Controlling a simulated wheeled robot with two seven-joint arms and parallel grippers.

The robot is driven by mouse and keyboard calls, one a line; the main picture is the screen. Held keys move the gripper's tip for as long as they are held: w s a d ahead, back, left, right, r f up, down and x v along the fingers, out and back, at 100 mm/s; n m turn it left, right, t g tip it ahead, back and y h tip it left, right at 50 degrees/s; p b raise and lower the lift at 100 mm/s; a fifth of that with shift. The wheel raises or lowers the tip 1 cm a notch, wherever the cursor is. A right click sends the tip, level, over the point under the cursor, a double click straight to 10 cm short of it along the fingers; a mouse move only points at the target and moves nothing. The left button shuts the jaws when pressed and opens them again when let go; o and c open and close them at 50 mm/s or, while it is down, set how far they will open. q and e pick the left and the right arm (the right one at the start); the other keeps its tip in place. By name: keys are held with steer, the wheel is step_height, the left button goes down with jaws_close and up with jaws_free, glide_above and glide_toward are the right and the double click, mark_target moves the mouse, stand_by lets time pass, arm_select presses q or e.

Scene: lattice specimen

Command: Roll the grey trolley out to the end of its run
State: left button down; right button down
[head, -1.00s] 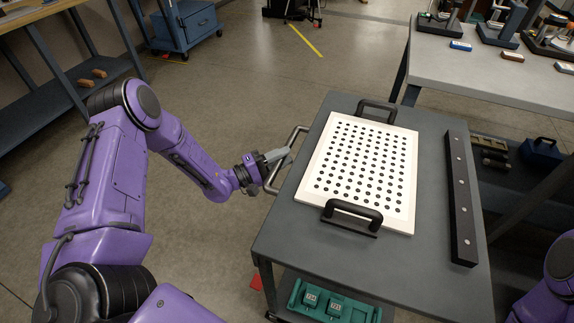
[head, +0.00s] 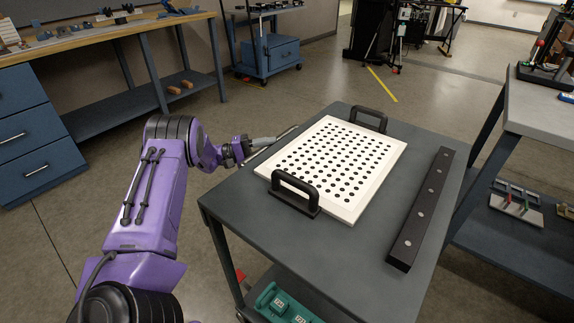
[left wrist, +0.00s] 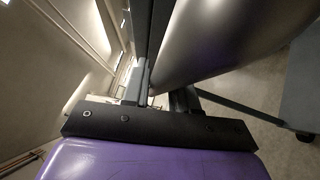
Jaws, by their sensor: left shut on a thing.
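The grey trolley (head: 240,196) stands in front of me in the head view, its flat top turned at an angle. On it lie a white dotted board (head: 345,207) with two black handles and a long black bar (head: 420,207). A push handle (head: 284,136) runs along the trolley's left side. My left gripper (head: 268,142) is shut on this handle. In the left wrist view a large, blurred grey tube (left wrist: 205,40) passes close to the jaws; I cannot tell its grip closely there. My right gripper is not in view.
A grey bench (head: 545,100) stands close to the trolley's right side, with a lower shelf. A wooden-topped workbench (head: 120,27) with blue drawers is at the left. A blue cabinet cart (head: 270,55) stands at the back. Open floor with a yellow line (head: 382,85) lies beyond the trolley.

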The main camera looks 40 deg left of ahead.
arm_select(q)
steer(key=a+b, duration=0.3)
steer(key=a, duration=0.4)
steer(key=shift+a+b, duration=0.2)
steer(key=shift+b, duration=0.15)
steer(key=c, duration=1)
jaws_free()
steer(key=shift+r, duration=0.1)
